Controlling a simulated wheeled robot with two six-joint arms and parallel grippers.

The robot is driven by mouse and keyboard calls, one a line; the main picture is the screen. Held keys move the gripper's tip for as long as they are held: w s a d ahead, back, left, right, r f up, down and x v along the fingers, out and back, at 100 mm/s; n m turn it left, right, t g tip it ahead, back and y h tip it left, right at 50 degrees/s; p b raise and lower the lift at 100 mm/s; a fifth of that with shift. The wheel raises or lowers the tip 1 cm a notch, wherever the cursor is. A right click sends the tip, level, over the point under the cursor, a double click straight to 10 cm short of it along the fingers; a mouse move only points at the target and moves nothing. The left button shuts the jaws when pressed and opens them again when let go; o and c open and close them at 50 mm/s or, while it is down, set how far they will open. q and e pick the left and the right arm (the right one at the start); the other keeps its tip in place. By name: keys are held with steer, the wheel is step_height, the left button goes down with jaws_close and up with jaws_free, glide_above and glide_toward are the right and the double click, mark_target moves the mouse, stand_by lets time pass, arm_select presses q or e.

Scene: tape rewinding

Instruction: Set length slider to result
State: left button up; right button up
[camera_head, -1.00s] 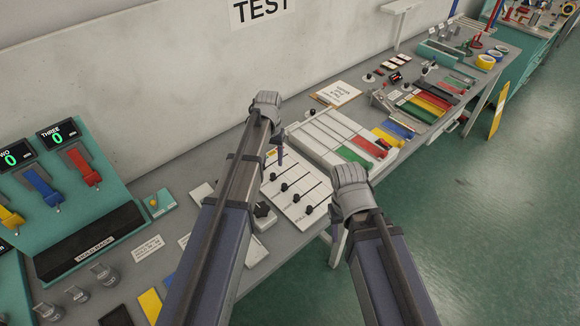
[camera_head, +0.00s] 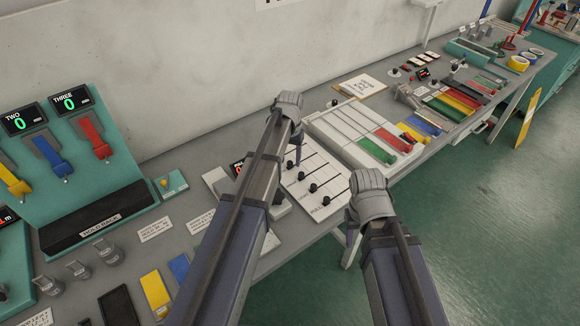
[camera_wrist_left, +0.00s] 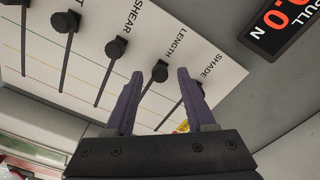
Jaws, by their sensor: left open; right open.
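The white slider board (camera_head: 318,170) lies on the bench, with several black knobs in slots. In the left wrist view, the LENGTH knob (camera_wrist_left: 160,72) stands near the label end of its slot, between the fingertips of my left gripper (camera_wrist_left: 159,76). A gap shows on each side of the knob. My left gripper (camera_head: 298,158) is open over the board's far left part in the head view. Its fingers partly hide the SHADE slot. My right gripper (camera_head: 352,238) is open and empty in front of the board's near right edge.
The SHEAR knob (camera_wrist_left: 117,46) is beside the LENGTH knob. A PULL display (camera_wrist_left: 282,22) adjoins the board. A rack of coloured strips (camera_head: 350,136) stands right of the board. A teal HOLD BACK station (camera_head: 125,168) is at left.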

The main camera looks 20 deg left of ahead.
arm_select(q)
steer(key=shift+f, duration=0.5)
steer(key=shift+c, duration=0.2)
jaws_close()
stand_by(0.9)
